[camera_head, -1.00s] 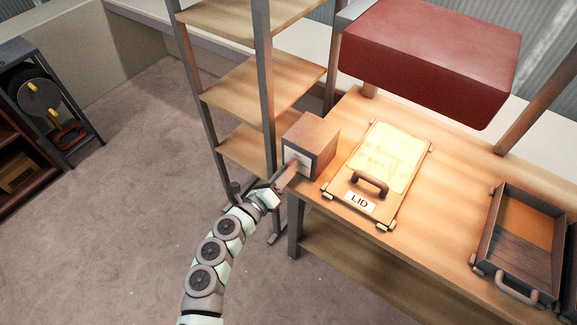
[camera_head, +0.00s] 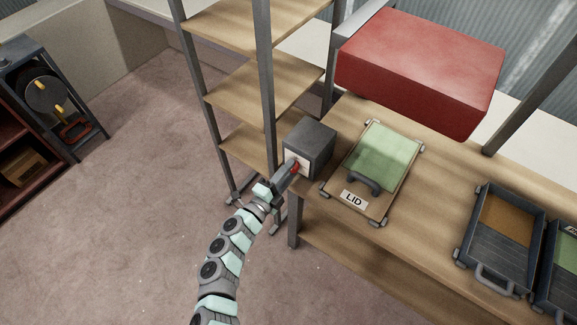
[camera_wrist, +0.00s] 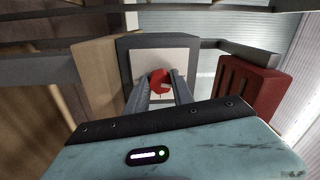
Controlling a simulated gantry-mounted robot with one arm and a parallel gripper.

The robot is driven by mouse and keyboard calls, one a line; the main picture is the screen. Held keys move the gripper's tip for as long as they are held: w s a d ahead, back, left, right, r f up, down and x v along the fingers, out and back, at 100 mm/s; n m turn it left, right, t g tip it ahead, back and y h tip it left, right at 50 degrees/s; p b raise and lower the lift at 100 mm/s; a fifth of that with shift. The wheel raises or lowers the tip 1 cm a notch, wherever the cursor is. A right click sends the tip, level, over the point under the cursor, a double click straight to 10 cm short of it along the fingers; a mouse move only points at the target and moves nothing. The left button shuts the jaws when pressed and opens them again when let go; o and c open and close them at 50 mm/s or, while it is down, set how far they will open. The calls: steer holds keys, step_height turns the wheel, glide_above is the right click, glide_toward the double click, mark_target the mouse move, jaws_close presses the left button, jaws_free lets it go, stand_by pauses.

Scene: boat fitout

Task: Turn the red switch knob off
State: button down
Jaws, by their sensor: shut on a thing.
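The red switch knob (camera_wrist: 159,80) sits on the pale front plate (camera_wrist: 141,65) of a dark grey box (camera_head: 311,141) on the bench's left end. In the head view the knob (camera_head: 295,166) shows as a small red spot at my gripper's tip. My gripper (camera_wrist: 162,84) is shut on the knob, with one finger at each side of it in the wrist view. The fingers hide the knob's lower edges.
A wooden bench (camera_head: 402,231) carries a lid panel (camera_head: 366,203) marked LID and a grey open tray (camera_head: 484,263). A red block (camera_head: 421,66) hangs above it. A shelf rack (camera_head: 265,92) stands close behind my gripper.

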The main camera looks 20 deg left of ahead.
steer(key=shift+n+p, duration=0.7)
steer(key=shift+n, duration=0.3)
steer(key=c, duration=1.1)
jaws_free()
steer(key=shift+s, duration=0.1)
steer(key=v, duration=1)
steer(key=shift+s, duration=0.4)
